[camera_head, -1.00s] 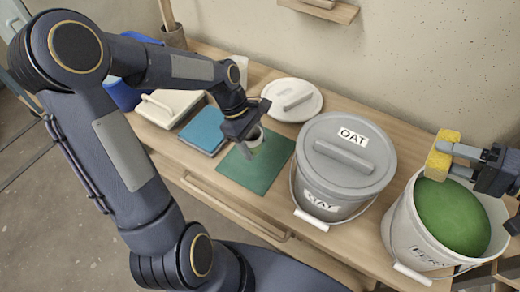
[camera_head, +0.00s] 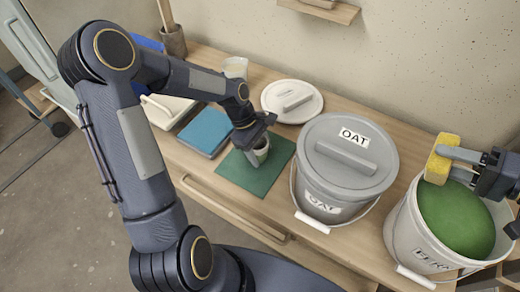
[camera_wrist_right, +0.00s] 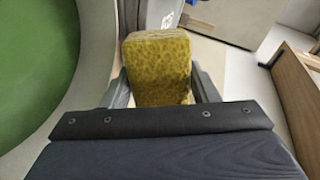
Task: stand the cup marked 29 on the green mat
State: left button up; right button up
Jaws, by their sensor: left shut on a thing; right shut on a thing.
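My right gripper (camera_head: 456,162) is shut on a yellow sponge (camera_head: 441,160) beside the rim of an open bucket of green glaze; the sponge also fills the jaws in the right wrist view (camera_wrist_right: 158,70).
A lidded grey bucket labelled OAT (camera_head: 350,155) stands right of the mat. The open bucket (camera_head: 412,235) with green glaze (camera_head: 455,215) is further right. A blue book-like block (camera_head: 206,131) lies left of the mat, and a round white lid (camera_head: 291,102) lies behind.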

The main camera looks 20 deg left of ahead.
pick_arm(q)
jog(key=o, duration=1.1)
